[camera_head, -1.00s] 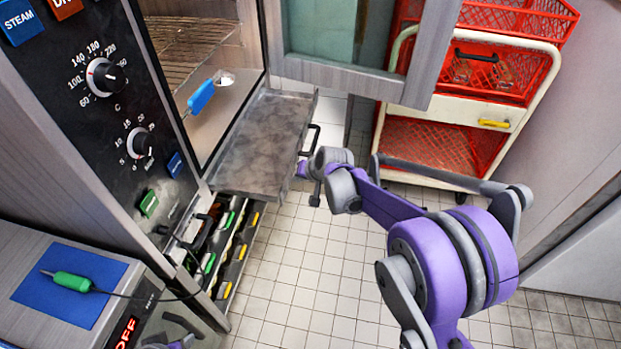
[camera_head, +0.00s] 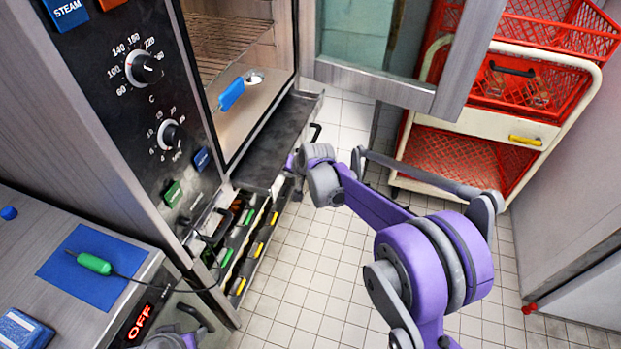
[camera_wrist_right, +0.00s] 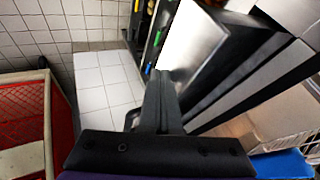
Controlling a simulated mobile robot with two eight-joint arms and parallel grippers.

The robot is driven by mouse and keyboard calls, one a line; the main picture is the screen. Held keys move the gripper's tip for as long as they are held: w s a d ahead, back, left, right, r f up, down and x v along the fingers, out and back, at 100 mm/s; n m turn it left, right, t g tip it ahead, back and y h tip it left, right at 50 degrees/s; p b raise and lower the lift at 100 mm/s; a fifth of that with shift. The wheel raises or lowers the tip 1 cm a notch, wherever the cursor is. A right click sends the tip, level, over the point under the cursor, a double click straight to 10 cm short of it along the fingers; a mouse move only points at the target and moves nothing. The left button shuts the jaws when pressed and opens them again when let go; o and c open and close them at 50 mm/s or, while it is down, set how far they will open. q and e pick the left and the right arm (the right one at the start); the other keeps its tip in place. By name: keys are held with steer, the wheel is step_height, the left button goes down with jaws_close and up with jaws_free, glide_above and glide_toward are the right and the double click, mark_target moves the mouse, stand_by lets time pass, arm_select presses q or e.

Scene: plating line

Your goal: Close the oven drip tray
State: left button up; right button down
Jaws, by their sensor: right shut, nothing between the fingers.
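The oven drip tray (camera_head: 272,150) is a dark grey flat tray that sticks partly out below the oven chamber. Its black handle (camera_head: 316,132) shows at its front right. My right gripper (camera_head: 291,163) is at the tray's front edge, left of the handle; its fingertips are small and partly hidden by my wrist. In the right wrist view the fingers (camera_wrist_right: 160,95) are together and empty, close beside a dark slab that looks like the tray (camera_wrist_right: 235,75). I cannot tell whether they touch it. My left gripper is not clearly visible.
The open oven door (camera_head: 375,80) hangs above and right of the tray. A red-basket trolley (camera_head: 480,120) stands at the back right. Below the tray is a rack with coloured handles (camera_head: 262,240). A steel counter with a blue mat (camera_head: 90,262) is at left. Tiled floor is clear in front.

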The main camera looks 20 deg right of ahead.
steer(key=w+a, duration=0.2)
steer(key=a, duration=0.1)
steer(key=w+a, duration=0.1)
steer(key=a, duration=0.1)
steer(key=shift+w+a, duration=0.25)
steer(key=shift+w, duration=0.1)
steer(key=shift+a, duration=0.1)
steer(key=shift+w+r, duration=0.1)
